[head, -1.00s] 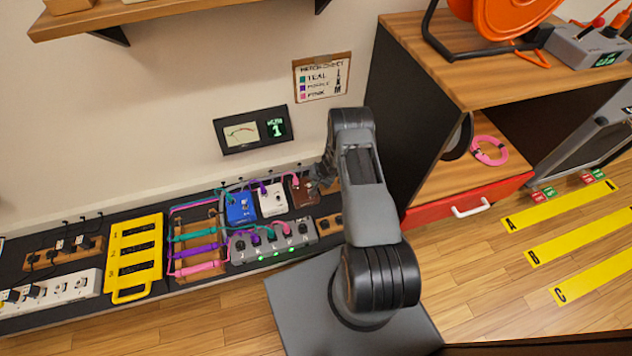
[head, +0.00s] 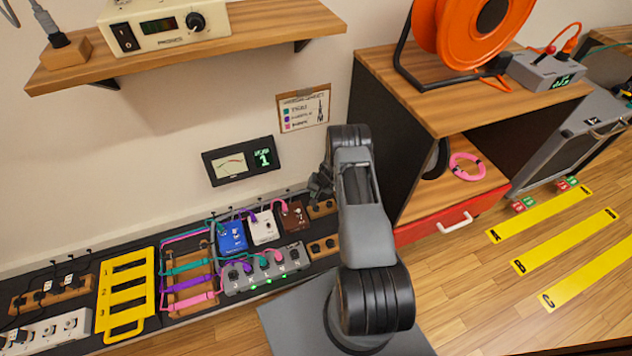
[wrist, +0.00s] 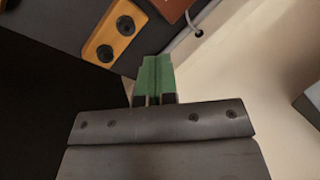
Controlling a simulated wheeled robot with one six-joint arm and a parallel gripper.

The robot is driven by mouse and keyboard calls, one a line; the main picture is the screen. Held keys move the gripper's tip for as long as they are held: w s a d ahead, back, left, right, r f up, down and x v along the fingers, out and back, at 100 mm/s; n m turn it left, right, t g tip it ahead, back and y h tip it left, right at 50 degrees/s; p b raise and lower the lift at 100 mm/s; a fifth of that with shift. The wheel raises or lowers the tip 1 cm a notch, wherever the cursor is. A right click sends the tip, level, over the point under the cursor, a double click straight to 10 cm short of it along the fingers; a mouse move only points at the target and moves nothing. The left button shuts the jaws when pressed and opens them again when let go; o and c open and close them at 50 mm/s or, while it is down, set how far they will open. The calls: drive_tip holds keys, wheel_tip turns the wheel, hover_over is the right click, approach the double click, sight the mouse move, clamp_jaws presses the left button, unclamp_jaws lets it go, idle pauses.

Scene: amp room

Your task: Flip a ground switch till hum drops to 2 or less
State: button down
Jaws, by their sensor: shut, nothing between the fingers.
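The hum meter (head: 239,160) hangs on the wall with a needle dial and a green lit display (head: 264,157) that reads 1. I cannot pick out a ground switch for certain in either view. My gripper (head: 318,188) is small and dark in the head view, beside my arm and above the right end of the pedal row. In the wrist view my gripper (wrist: 154,78) has its green fingertips together with nothing between them. A wooden block with two black sockets (wrist: 115,39) lies beyond them, apart from the tips.
Blue, white and brown pedals (head: 232,236) stand beside a grey patch box (head: 266,270) with several cables. A yellow slotted rack (head: 127,293) is to the left. A wooden cabinet (head: 447,113) with an orange reel (head: 478,29) stands right. Yellow strips (head: 540,214) mark the floor.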

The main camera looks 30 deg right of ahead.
drive_tip(key=shift+w+d+r+p, duration=0.1)
drive_tip(key=shift+w+d+r, duration=0.2)
drive_tip(key=shift+r, duration=0.25)
drive_tip(key=shift+w+d+r+p, duration=0.15)
drive_tip(key=shift+w+d+r, duration=0.1)
drive_tip(key=shift+r, duration=0.25)
drive_tip(key=shift+w+d+r+p, duration=0.1)
drive_tip(key=shift+w+d+r, duration=0.15)
drive_tip(key=shift+r, duration=0.3)
drive_tip(key=d+r+n+t+h+p, duration=0.1)
drive_tip(key=d+r+n+t+h, duration=0.15)
drive_tip(key=d+n+h, duration=0.2)
drive_tip(key=s+d+r+n+g+h+p, duration=0.1)
drive_tip(key=s+r+n+g+h+p, duration=0.25)
drive_tip(key=r, duration=1.55)
drive_tip(key=s+a+r+y+p, duration=0.1)
drive_tip(key=s+a+r+p, duration=0.5)
drive_tip(key=r, duration=0.9)
drive_tip(key=s+a+r+t+y+p, duration=0.1)
drive_tip(key=s+a+r+p, duration=0.6)
drive_tip(key=r, duration=0.7)
drive_tip(key=s+a+r+y+p, duration=0.2)
drive_tip(key=s+a+r+p, duration=0.4)
drive_tip(key=r, duration=0.9)
drive_tip(key=s+a, duration=0.2)
drive_tip(key=s, duration=0.2)
drive_tip(key=shift+s+a+r+m+t+y+p, duration=0.2)
drive_tip(key=shift+r+m+t+y+p, duration=0.1)
drive_tip(key=shift+r+y+p, duration=0.1)
